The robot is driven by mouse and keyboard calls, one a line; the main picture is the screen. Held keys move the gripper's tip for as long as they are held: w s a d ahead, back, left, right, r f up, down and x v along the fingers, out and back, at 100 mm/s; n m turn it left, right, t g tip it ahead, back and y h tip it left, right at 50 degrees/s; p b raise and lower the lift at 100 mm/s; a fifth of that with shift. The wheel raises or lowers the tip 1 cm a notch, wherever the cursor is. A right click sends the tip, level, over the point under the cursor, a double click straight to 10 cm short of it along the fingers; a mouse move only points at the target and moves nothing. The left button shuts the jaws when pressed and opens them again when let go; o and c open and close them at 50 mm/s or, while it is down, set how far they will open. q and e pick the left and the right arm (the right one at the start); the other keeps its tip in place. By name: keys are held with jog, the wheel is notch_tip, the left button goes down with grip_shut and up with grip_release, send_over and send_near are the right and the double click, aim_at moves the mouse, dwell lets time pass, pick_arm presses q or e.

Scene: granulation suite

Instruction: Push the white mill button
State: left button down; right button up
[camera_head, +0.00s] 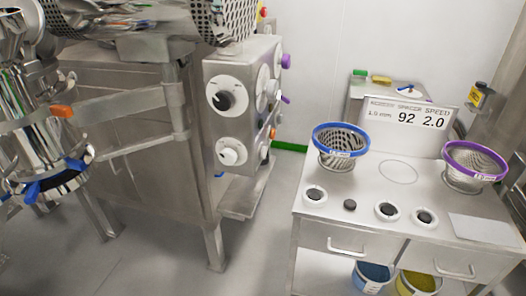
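The steel mill housing (243,110) stands left of centre, its control face turned toward me. On that face, a round white knob or button (229,153) sits low, on a white round plate. Above it is a larger white dial (226,95) with a black centre. More round controls, with purple and orange parts, sit on the right side of the housing, seen edge-on. I cannot tell from the picture whether the white button is pressed. Neither of my grippers shows in this view.
A steel table (400,222) at the right holds a blue-rimmed basket (341,147), a purple-rimmed basket (474,165), several black-centred controls and a display sign (408,116). Grey floor (262,240) lies open between table and mill. Shiny steel vessel parts (40,120) stand at the left.

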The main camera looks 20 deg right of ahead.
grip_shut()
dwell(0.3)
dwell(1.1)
